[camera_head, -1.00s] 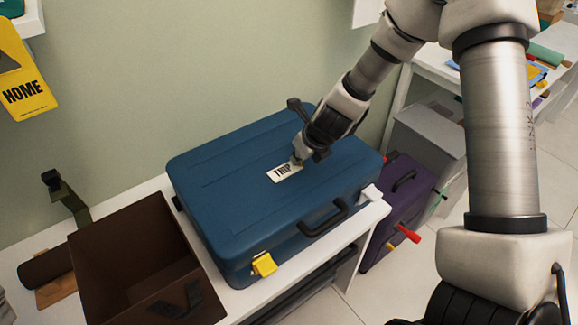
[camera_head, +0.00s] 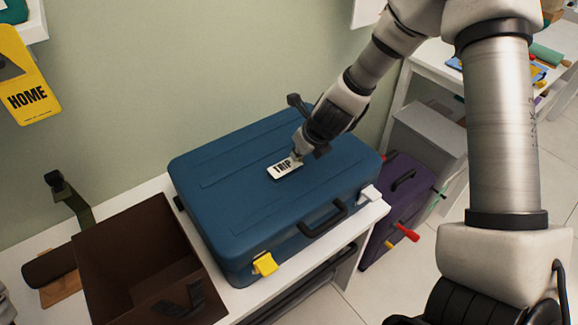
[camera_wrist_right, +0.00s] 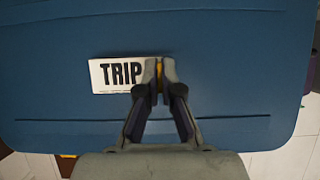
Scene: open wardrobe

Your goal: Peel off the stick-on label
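A white label (camera_head: 284,169) printed TRIP is on the lid of a blue suitcase (camera_head: 235,200), which lies flat on a white bench. My right gripper (camera_head: 298,157) is at the label's right end, low over the lid. In the right wrist view the label (camera_wrist_right: 115,75) shows left of my right gripper's fingertips (camera_wrist_right: 159,72). They are nearly together, with a narrow yellow strip between them, and appear shut on the label's end. The fingers hide that end. How much of the label is off the lid cannot be told.
An open brown box (camera_head: 150,245) stands left of the suitcase. A purple suitcase (camera_head: 395,215) with red and yellow parts is on the floor to the right. A yellow HOME tag (camera_head: 30,85) hangs at upper left. The suitcase's black handle (camera_head: 323,218) faces front.

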